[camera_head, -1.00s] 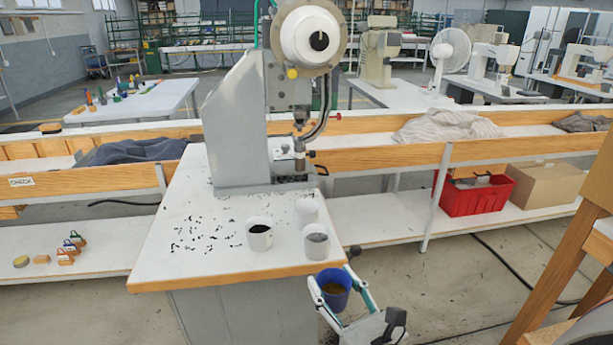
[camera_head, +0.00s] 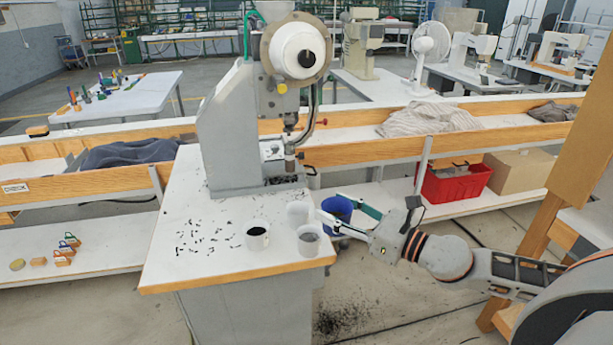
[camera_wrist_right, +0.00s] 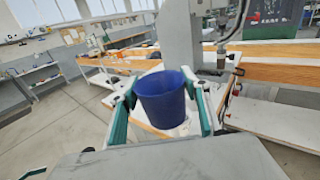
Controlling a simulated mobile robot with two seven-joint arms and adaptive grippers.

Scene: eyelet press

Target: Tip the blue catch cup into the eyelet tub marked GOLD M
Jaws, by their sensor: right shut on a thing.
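The blue catch cup (camera_head: 338,214) is held by my right gripper (camera_head: 343,208) just off the right edge of the press table, close to the white tubs. In the right wrist view the cup (camera_wrist_right: 162,102) stands between the two green-edged fingers, roughly upright; its contents do not show. Three white tubs stand at the table's right corner: a front left one (camera_head: 257,239) with dark contents, a front right one (camera_head: 308,243) with grey contents, and a back one (camera_head: 298,214) whose inside looks pale. No marking is readable on them. My left gripper is out of view.
The eyelet press (camera_head: 245,125) rises behind the tubs. Dark bits (camera_head: 205,235) are scattered on the white table top (camera_head: 180,262). A dark patch of specks (camera_head: 340,318) lies on the floor. A red crate (camera_head: 455,185) sits on the lower shelf at right.

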